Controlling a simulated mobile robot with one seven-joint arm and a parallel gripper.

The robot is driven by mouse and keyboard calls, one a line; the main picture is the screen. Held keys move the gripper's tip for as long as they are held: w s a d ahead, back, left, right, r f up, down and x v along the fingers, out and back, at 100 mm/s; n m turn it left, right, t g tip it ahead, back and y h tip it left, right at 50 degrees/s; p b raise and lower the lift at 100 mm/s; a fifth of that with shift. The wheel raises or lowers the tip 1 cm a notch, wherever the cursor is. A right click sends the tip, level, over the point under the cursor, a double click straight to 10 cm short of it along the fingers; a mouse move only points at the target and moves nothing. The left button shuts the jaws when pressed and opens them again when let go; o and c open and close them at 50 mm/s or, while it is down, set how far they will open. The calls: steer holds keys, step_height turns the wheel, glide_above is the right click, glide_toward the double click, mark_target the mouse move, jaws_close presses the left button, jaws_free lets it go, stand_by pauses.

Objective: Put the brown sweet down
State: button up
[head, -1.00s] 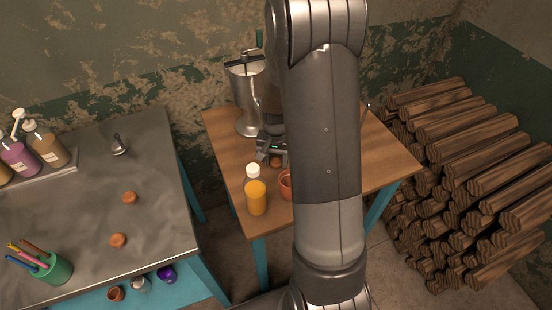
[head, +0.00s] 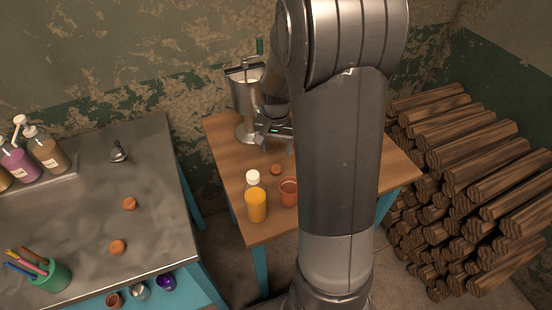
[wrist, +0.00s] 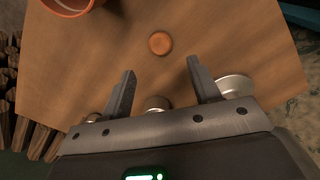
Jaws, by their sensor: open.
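A brown sweet (head: 275,169) lies on the wooden table (head: 226,160), between the metal machine and the cup. It also shows in the wrist view (wrist: 160,43), flat on the wood beyond my fingertips. My gripper (wrist: 160,72) is open and empty, its two fingers apart and clear of the sweet. In the head view my gripper (head: 278,147) is above the table behind the sweet, partly hidden by my arm. Two similar brown sweets lie on the metal table, an upper one (head: 129,203) and a lower one (head: 118,247).
An orange juice bottle (head: 256,203) and a terracotta cup (head: 288,191) stand near the sweet. A metal machine (head: 243,100) stands at the back. The metal table (head: 70,205) holds pump bottles (head: 46,150) and a green pen cup (head: 50,275). Logs (head: 465,180) are stacked at right.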

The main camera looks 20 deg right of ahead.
steer(key=s+a+r+n+t, duration=0.1)
steer(key=s+a+r+n, duration=0.2)
steer(key=r, duration=0.4)
steer(key=s+a+r+t, duration=0.2)
steer(key=s+r, duration=0.3)
steer(key=r, duration=0.3)
steer(key=s+a+r+n+t, duration=0.1)
steer(key=s+a+r+n, duration=0.1)
steer(key=s, duration=0.4)
steer(key=s+a+r+n+t, duration=0.1)
steer(key=s+a+r, duration=0.1)
steer(key=s, duration=0.4)
steer(key=shift+r+n+t, duration=0.3)
steer(key=shift+r+n, duration=0.1)
steer(key=shift+r, duration=0.15)
steer(key=shift+o, duration=0.5)
